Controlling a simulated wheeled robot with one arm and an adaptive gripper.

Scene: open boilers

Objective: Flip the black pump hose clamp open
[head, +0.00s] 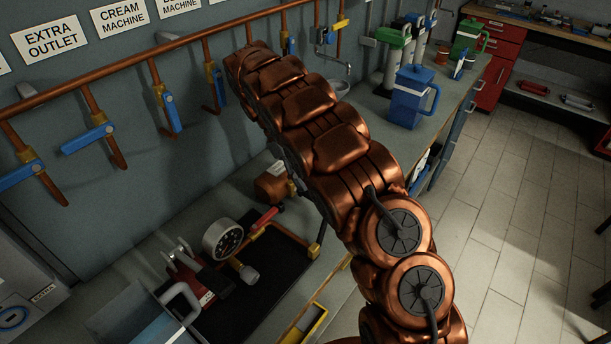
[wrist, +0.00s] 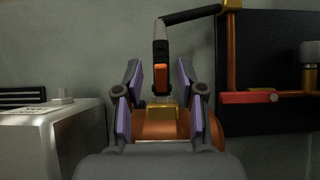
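In the wrist view, a black upright piece with an orange face (wrist: 161,77) stands above a brass collar (wrist: 160,113) on a rounded copper body (wrist: 168,130). A black hose (wrist: 190,15) runs from its top to the right. The upright piece looks like the hose clamp, but its exact shape is unclear. My gripper (wrist: 160,84) is open, with one purple-padded finger on each side of the piece. No contact is visible. In the head view, the copper body (head: 270,187) shows beside my arm, which hides my gripper and the clamp.
In the wrist view, a red-handled valve (wrist: 249,97) on copper pipe is to the right, and a pale metal box (wrist: 50,135) to the left. In the head view, a pressure gauge (head: 222,240) stands below, and blue-handled taps (head: 90,138) line the wall.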

